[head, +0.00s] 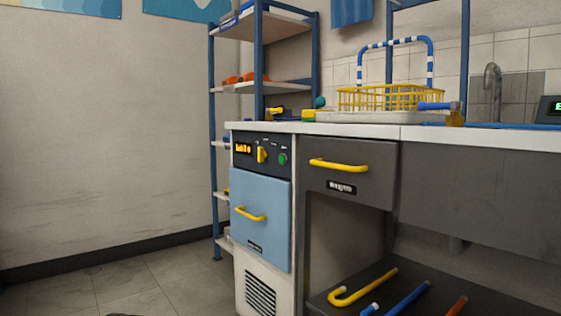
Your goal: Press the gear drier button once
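The gear drier (262,225) appears to be the white cabinet unit with a light blue front door under the counter, left of centre in the head view. Its dark control panel (272,151) carries a lit orange display (243,149), a yellow knob (262,154) and a round green button (283,158) at the right. The blue door (261,216) with a yellow handle is shut. Neither of my grippers shows in the head view, and nothing covers the panel.
A dark drawer (345,170) with a yellow handle is right of the drier. The white counter (375,132) holds a yellow wire basket (390,97). Canes and rods lie on the low shelf (440,300). A blue rack (213,130) stands behind. The floor at left (125,275) is mostly clear.

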